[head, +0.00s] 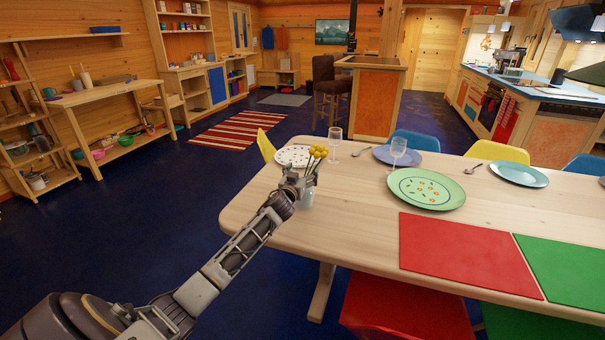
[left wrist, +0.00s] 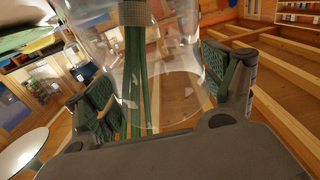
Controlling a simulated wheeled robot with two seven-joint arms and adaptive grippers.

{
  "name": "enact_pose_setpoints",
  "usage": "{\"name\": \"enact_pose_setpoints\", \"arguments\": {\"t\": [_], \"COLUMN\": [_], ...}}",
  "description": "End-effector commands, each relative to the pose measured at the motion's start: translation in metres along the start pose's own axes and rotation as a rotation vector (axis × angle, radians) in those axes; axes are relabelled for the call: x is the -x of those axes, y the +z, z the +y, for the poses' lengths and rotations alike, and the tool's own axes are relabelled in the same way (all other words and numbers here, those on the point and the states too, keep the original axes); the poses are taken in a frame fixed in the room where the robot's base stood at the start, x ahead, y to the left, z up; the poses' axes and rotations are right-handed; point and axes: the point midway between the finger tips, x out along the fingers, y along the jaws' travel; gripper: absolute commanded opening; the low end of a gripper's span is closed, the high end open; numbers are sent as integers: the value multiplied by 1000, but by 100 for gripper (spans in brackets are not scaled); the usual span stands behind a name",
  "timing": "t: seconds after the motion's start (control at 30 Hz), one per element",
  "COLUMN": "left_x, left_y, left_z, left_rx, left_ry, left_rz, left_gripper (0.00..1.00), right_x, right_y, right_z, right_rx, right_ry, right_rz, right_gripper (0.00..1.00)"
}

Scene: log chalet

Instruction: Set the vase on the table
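The vase is clear glass (head: 307,198), with yellow flowers (head: 318,152) above it, over the left end of the wooden table (head: 350,215). My left gripper (head: 297,181) is at the vase. In the left wrist view the vase (left wrist: 165,112) with green stems inside stands between the two padded fingers of the gripper, which appear closed against its sides. The gripper hides part of the vase in the head view. I cannot tell whether its base touches the table. My right gripper is not in view.
Behind the vase are a white dotted plate (head: 294,156) and a wine glass (head: 335,137). To the right are another glass (head: 398,149), a green plate (head: 425,188) and a red placemat (head: 460,252). Bare wood lies between the vase and the placemat.

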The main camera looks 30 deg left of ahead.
Motion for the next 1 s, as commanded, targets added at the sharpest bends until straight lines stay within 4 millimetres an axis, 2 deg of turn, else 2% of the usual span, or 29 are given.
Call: {"name": "enact_pose_setpoints", "arguments": {"t": [0.03,0.1,0.67,1.0], "left_x": [0,0,0,21], "left_y": [0,0,-2,-1], "left_z": [0,0,0,0], "left_rx": [0,0,0,1], "left_ry": [0,0,0,1], "left_rz": [0,0,0,-2], "left_gripper": [94,100,100,100], "right_x": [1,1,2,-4], "right_y": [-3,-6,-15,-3], "right_z": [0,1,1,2], "right_rx": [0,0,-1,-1], "right_ry": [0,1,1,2], "right_rz": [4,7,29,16], "right_gripper": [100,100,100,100]}}
